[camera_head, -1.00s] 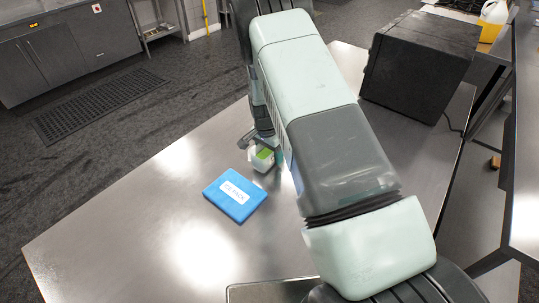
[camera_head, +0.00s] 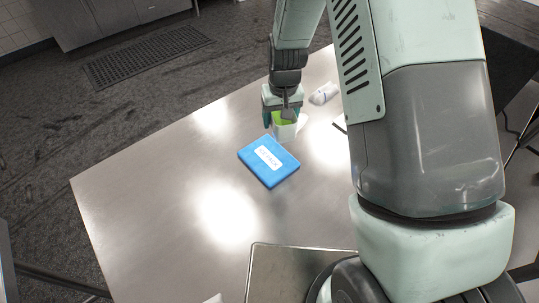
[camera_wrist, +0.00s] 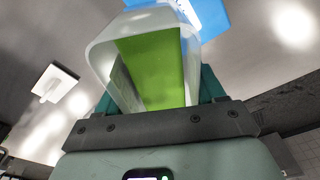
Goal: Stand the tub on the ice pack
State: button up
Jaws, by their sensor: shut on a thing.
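The tub (camera_head: 286,131) is a small translucent white container with green inside. My gripper (camera_head: 283,115) is above it in the head view and shut on it. In the wrist view the tub (camera_wrist: 187,52) sits between the two fingers (camera_wrist: 158,95), its green side facing the camera. The ice pack (camera_head: 285,168) is a flat blue slab with a white label, lying on the steel table. The tub is just behind the ice pack's far edge, not over its middle. The ice pack also shows past the tub in the wrist view (camera_wrist: 214,17). I cannot tell whether the tub touches the table.
A white roll-like object (camera_head: 324,93) lies on the table (camera_head: 150,195) behind and right of the tub. A metal tray (camera_head: 290,270) is at the front. A white flat object (camera_wrist: 58,80) shows at left in the wrist view. The table left of the ice pack is clear.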

aim_at(267, 156)
jog(key=s+a+n, duration=0.3)
jog(key=s+n, duration=0.1)
jog(key=n, duration=0.1)
notch_tip(267, 156, down, 9)
jog(key=shift+f, duration=0.15)
jog(key=shift+f, duration=0.15)
jog(key=o, duration=1.2)
jog(key=shift+o, duration=0.2)
notch_tip(267, 156, up, 12)
jog(key=s+d, duration=0.1)
jog(key=shift+r, duration=0.2)
